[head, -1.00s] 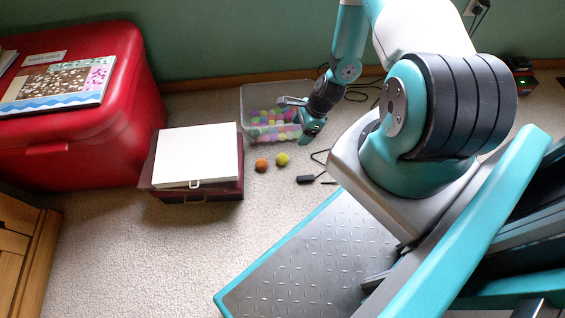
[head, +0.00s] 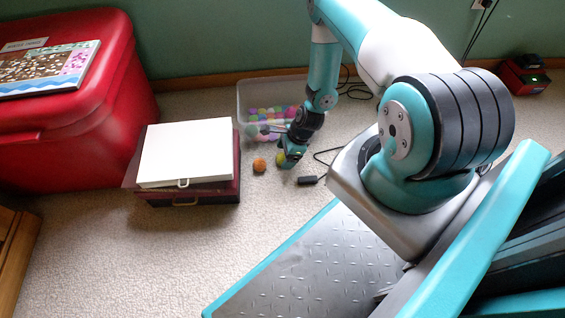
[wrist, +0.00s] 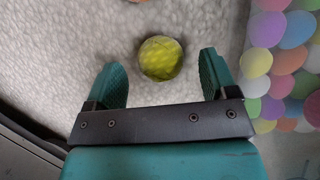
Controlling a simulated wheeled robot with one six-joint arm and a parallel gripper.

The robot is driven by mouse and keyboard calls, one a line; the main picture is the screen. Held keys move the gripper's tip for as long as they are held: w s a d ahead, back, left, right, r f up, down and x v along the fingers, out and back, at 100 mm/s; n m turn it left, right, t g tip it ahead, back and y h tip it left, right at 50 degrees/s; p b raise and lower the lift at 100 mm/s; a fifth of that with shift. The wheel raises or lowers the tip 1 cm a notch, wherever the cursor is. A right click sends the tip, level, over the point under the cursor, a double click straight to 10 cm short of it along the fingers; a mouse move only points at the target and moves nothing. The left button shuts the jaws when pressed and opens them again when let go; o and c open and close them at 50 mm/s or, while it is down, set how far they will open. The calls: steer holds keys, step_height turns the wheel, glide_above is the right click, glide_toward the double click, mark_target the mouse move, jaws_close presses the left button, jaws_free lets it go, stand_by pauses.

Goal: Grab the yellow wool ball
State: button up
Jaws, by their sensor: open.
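The yellow wool ball (wrist: 160,58) lies on the carpet. In the wrist view it shows between my open fingertips and slightly beyond them, nearer the right finger, with nothing touching it that I can see. My gripper (wrist: 161,75) is open and empty, with one teal finger on each side. In the head view my gripper (head: 288,158) is low over the carpet and hides most of the yellow ball (head: 280,159); only its left edge shows.
An orange ball (head: 259,165) lies just left of the yellow one. A clear bin (head: 240,100) of colored balls stands behind. A white-lidded dark red box (head: 185,153) and a large red chest (head: 75,120) are at left. A black adapter (head: 308,180) with a cable lies to the right.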

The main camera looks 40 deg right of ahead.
steer(key=shift+x, duration=1)
steer(key=shift+r, duration=0.1)
steer(key=shift+c, duration=0.2)
steer(key=c, duration=1)
steer(key=shift+o, duration=0.2)
